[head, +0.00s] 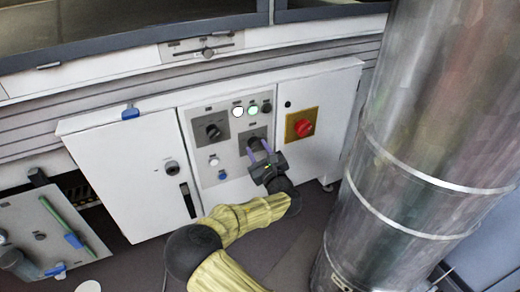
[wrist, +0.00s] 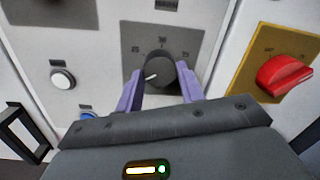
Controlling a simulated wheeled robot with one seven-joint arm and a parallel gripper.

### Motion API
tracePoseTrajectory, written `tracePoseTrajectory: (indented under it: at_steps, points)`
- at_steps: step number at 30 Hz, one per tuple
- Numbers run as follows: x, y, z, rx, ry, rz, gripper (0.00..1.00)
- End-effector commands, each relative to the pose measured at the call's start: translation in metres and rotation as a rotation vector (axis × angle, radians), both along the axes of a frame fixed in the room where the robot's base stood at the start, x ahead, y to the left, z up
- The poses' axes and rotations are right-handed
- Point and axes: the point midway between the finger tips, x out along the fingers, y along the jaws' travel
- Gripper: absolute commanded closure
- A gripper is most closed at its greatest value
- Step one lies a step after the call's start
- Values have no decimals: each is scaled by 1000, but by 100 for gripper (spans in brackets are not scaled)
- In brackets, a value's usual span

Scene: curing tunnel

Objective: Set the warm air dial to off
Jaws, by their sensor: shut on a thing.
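A black dial (wrist: 160,67) on a grey plate stands between the purple fingers of my gripper (wrist: 161,86) in the wrist view. The fingers are shut on it, one on each side. Its white pointer mark points to the lower left; small scale marks lie left, above and right of it, too blurred to read surely. In the head view my gripper (head: 259,151) reaches the lower right dial (head: 255,137) of the white control panel. A second black dial (head: 212,131) on a grey plate sits to the upper left. I cannot read which one is labelled warm air.
A red knob (head: 304,128) on a yellow plate is close on the right. White, green and dark indicators (head: 252,109) sit above. A white button (head: 214,161) and a blue button (head: 222,174) are at the left. A large metal duct (head: 425,130) fills the right side.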

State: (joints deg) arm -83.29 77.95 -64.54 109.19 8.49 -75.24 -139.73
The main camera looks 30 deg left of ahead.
Motion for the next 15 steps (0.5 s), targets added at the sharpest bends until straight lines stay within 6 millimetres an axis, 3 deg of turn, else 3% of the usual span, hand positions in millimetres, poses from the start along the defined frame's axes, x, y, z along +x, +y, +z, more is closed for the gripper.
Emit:
tracePoseTrajectory:
  at_steps: [5,6,9,15]
  points:
    - [1,0,7,10,-10,1,85]
    - [1,0,7,10,-10,0,60]
    - [1,0,5,7,-8,0,41]
    - [1,0,3,4,-3,-1,40]
